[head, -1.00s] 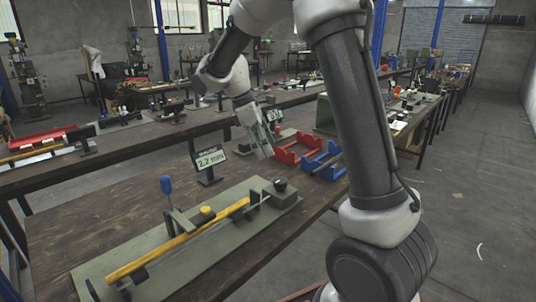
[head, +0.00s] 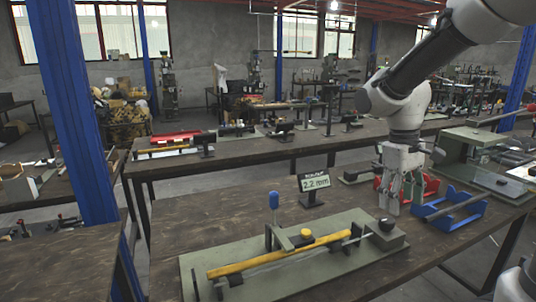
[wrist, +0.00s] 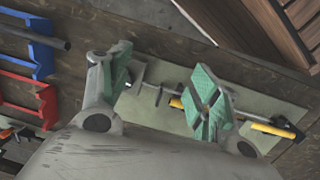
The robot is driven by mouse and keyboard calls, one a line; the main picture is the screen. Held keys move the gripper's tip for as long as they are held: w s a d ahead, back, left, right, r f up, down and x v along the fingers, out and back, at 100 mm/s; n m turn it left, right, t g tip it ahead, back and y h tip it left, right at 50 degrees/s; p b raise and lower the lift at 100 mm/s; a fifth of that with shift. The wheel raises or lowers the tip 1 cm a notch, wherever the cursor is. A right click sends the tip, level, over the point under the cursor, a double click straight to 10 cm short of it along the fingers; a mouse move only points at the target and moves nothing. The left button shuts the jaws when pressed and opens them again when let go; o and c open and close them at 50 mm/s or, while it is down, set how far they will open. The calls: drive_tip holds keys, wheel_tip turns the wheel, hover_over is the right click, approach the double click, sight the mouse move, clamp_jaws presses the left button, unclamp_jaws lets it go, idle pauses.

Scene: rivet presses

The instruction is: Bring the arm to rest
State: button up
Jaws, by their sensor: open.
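My arm's gripper (head: 390,190) hangs over the near bench with its fingers pointing down, beside the red and blue trays in the head view. In the wrist view its two green-padded fingers (wrist: 162,85) are spread apart. Nothing is held; the press's thin rod passes behind the gap between them. The press (head: 285,255) lies on a grey-green base plate, with a long yellow bar and a blue-knobbed lever. In the wrist view its plate (wrist: 255,98) lies beyond the fingers.
A sign reading 2.2 mm (head: 314,183) stands behind the press. A blue tray (head: 450,208) with a rod across it and a red tray (head: 430,186) stand close right of my gripper. A blue post (head: 80,120) rises at the left. Bare bench top lies left of the press.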

drive_tip(key=s+d+r+m+t, duration=0.2)
drive_tip(key=s+r, duration=0.1)
drive_tip(key=s, duration=0.4)
drive_tip(key=s+d+r+m+t+y, duration=0.1)
drive_tip(key=s+d+r+m+t, duration=0.1)
drive_tip(key=s, duration=0.5)
drive_tip(key=shift+d+r+m+t, duration=0.2)
drive_tip(key=shift+r+m+t, duration=0.1)
drive_tip(key=shift+r+t, duration=0.35)
drive_tip(key=shift+s, duration=0.1)
idle(3.9)
